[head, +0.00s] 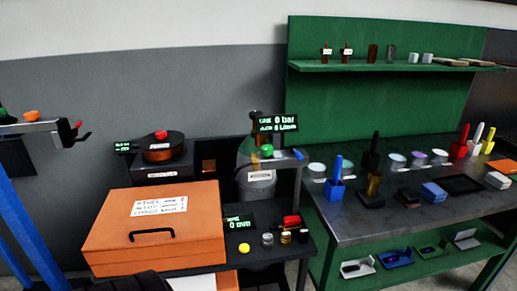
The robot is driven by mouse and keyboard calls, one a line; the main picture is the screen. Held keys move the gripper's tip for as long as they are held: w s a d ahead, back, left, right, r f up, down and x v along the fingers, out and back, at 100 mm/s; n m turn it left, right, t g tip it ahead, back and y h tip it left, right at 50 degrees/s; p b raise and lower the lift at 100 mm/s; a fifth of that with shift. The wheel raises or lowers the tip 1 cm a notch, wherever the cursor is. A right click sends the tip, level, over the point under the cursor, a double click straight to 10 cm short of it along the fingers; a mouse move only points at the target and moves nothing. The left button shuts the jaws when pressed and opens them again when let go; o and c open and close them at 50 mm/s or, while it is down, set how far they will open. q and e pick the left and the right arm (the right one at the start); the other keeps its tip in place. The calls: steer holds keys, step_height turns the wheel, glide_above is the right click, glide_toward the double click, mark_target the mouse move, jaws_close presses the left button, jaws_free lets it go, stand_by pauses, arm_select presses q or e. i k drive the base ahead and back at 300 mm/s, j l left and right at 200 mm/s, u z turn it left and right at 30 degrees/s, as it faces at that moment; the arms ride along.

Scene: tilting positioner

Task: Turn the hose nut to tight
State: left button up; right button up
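A grey gas cylinder (257,187) stands behind the dark bench, with dark fittings (256,124) on top. A green round knob (267,150) and a small orange-red part show at its front. A black display (278,123) beside it reads 0 bar and about 0 L/min. A blue-ended bar crosses in front of the cylinder to the right. I cannot pick out the hose nut for certain; it may be among these small fittings. Neither gripper can be made out; a dark shape at the bottom left edge may be part of my own arm.
An orange box (155,226) with a handle fills the bench's front left. A wire spool (162,148) stands behind it. Small jars and a red-topped item (291,221) stand right of the box. A blue post (25,225) is at left. A cluttered workbench (400,230) is right.

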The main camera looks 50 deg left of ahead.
mark_target(254, 160)
steer(key=u, duration=1.4)
steer(key=j, duration=0.4)
steer(key=i+u, duration=0.05)
